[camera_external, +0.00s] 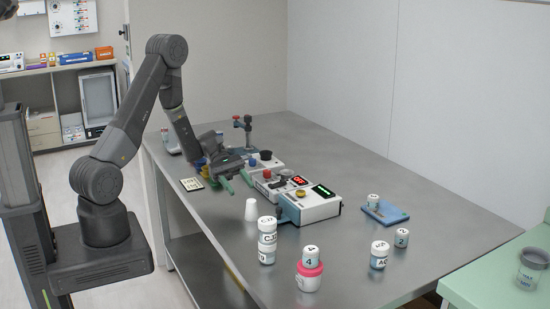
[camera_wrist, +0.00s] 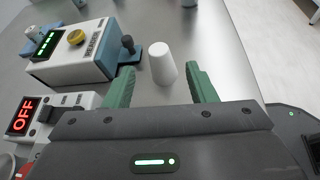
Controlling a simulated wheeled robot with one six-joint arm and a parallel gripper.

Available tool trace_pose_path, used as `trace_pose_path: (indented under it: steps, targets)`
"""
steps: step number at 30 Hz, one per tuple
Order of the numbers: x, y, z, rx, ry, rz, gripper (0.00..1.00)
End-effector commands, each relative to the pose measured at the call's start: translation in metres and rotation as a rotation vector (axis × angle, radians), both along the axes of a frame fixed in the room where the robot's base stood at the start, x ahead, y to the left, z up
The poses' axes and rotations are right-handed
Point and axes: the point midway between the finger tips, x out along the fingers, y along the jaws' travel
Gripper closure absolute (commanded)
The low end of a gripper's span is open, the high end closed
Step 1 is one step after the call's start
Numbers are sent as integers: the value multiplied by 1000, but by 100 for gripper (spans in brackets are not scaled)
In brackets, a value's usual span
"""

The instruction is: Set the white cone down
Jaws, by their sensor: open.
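The white cone (camera_external: 251,209) stands upright on the grey metal table (camera_external: 352,151), near its left edge and in front of the white device with the yellow knob. In the wrist view the cone (camera_wrist: 162,62) stands beyond my green fingertips, in line with the gap between them. My gripper (camera_external: 238,182) is open and empty, a short way behind the cone and apart from it. In the wrist view the fingers of my gripper (camera_wrist: 160,84) are spread wide. The table surface below them is bare.
A white device (camera_external: 318,207) with a green display and yellow knob (camera_wrist: 76,37) is beside the cone. A device reading OFF (camera_wrist: 24,115) is close to my left finger. Stacked labelled jars (camera_external: 267,241) and a pink-ringed jar (camera_external: 309,271) stand in front. A blue tray (camera_external: 388,215) lies right.

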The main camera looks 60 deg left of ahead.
Motion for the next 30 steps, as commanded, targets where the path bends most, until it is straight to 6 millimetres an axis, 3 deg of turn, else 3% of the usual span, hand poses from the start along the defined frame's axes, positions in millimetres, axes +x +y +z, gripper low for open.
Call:
trace_pose_path:
  steps: [6,13,23,30]
  targets:
    - [-3,28,11,2,-2,1,49]
    - [-4,35,14,0,1,-1,49]
    - [-4,31,13,-1,2,-2,49]
    - [-1,1,2,-2,4,-5,49]
